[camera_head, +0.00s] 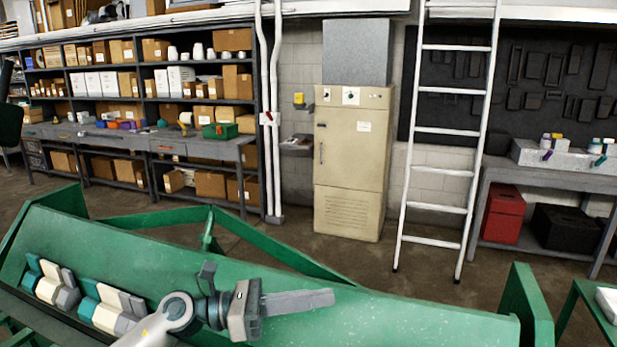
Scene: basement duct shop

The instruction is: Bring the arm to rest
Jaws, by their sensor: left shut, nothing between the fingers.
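My left gripper (318,298) is at the bottom middle of the head view, over the sloping green machine (390,310). Its grey fingers point right and lie together, with nothing between them. My left arm (150,330) comes in from the bottom edge, its white link bent at the wrist. I cannot tell whether the fingers touch the green surface or hang just above it. My right gripper and right arm are not in view.
Teal, cream and grey blocks (50,284) sit on the green machine left of my arm. A green upright plate (527,305) stands at its right end. Behind are a beige cabinet (350,165), a white ladder (443,130), loaded shelves and a workbench (540,175). Open floor lies between.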

